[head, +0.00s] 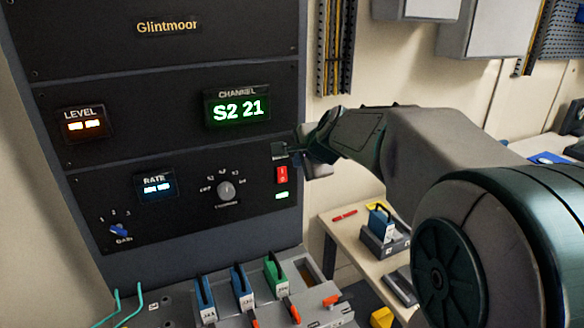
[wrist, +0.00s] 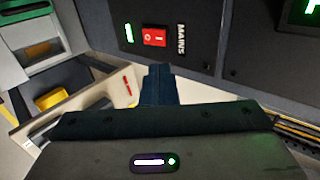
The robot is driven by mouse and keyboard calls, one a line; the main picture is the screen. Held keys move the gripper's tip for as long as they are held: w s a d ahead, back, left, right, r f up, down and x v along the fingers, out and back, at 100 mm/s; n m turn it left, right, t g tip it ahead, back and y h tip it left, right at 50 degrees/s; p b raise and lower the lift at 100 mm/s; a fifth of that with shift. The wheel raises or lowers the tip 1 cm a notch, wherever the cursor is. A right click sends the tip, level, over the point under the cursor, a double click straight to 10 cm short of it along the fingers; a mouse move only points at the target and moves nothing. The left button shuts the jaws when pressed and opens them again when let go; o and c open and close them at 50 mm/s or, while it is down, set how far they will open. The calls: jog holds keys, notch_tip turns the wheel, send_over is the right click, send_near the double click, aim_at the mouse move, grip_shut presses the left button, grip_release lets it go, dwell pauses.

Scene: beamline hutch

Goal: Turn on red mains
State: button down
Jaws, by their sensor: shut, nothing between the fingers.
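The red mains rocker switch (head: 282,175) is at the right end of the lower black panel, with a lit green lamp (head: 281,195) below it. In the wrist view the red switch (wrist: 154,38) carries white marks, beside the MAINS label (wrist: 181,42) and the lit lamp (wrist: 128,33). I cannot tell which side of the rocker is pressed in. My gripper (head: 301,150) is just above and right of the switch in the head view, partly over the label area. In the wrist view my gripper (wrist: 158,72) is shut and empty, its tip close to the switch; contact is unclear.
The panel also has a rate display (head: 156,187), a channel display reading S2 21 (head: 237,108), a rotary knob (head: 226,190) and a blue gain knob (head: 119,231). Below, a grey unit holds coloured modules (head: 240,287). A bench (head: 345,232) stands at right.

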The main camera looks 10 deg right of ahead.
jog(key=s+r, duration=0.1)
jog(key=r, duration=0.1)
jog(key=s+r, duration=0.2)
jog(key=shift+d+r, duration=0.1)
jog(key=shift+r, duration=0.05)
jog(key=shift+s, duration=0.1)
jog(key=s+a+f+n+g+h, duration=0.1)
jog(key=s+f+n+g, duration=0.2)
jog(key=s+f+n, duration=0.5)
jog(key=s+f+n+g+h, duration=0.1)
jog(key=s+f+n+g, duration=0.2)
jog(key=s+f+n, duration=0.4)
jog(key=s+f, duration=0.1)
jog(key=s, duration=0.8)
jog(key=shift+s+a+f+n, duration=0.35)
jog(key=shift+s+n, duration=0.05)
